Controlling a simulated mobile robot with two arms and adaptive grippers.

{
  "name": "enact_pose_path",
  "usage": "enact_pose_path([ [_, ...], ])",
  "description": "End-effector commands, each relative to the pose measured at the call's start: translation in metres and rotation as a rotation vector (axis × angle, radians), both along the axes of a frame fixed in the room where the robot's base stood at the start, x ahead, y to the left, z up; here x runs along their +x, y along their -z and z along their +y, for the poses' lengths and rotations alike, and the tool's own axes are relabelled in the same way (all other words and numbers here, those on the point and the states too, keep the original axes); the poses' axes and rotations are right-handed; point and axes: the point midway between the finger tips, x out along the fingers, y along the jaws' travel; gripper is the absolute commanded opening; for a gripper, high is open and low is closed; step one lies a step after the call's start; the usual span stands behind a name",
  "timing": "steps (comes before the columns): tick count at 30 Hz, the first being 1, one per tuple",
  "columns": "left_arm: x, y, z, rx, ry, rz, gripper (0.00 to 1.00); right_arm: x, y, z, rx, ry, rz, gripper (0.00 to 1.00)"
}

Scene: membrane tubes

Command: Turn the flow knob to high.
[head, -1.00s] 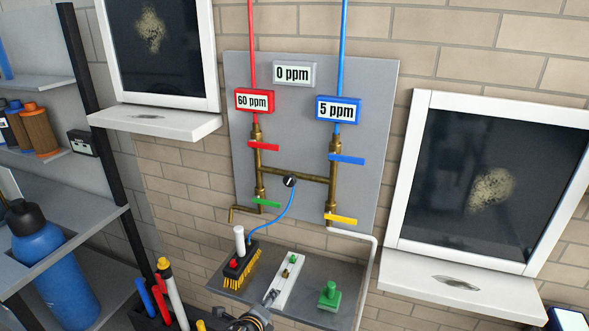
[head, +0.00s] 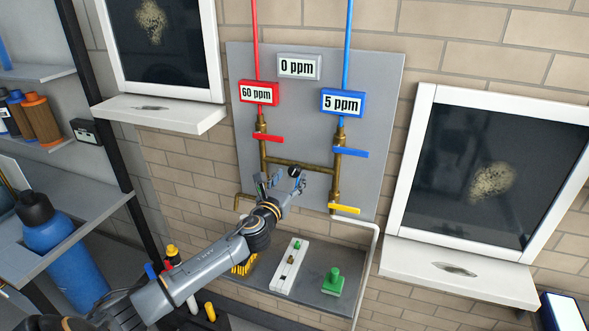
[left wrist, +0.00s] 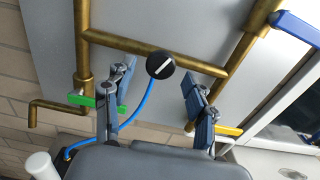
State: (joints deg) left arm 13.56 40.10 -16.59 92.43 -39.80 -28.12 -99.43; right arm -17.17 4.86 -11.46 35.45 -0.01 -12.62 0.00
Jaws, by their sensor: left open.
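The flow knob is a round black knob (head: 295,171) with a white pointer line, at the middle of the brass cross pipe on the grey panel. It also shows in the left wrist view (left wrist: 160,65), its line tilted slightly up to the right. A blue hose (left wrist: 134,112) runs down from it. My left gripper (head: 281,184) is open and empty in front of the panel, just below the knob. In the left wrist view its two fingers (left wrist: 158,88) stand on either side below the knob, apart from it. My right gripper is not in view.
A red handle (head: 268,138), a blue handle (head: 350,153), a yellow handle (head: 345,209) and a green handle (left wrist: 82,101) surround the knob. Displays read 60 ppm (head: 259,93), 5 ppm (head: 342,103) and 0 ppm (head: 299,66). A grey shelf (head: 318,282) lies below.

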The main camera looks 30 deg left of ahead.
Motion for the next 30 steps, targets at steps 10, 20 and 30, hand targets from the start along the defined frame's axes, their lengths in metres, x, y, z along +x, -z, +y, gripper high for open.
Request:
enact_pose_path([
  [10,0.039,0.000,0.009,-0.002,0.001,0.000,0.56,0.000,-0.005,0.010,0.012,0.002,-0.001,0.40],
  [20,0.042,0.001,0.010,-0.001,0.001,0.002,0.56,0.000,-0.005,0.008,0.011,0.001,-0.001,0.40],
  [30,0.042,0.001,0.010,-0.001,0.001,0.002,0.02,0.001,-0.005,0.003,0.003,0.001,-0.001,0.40],
])
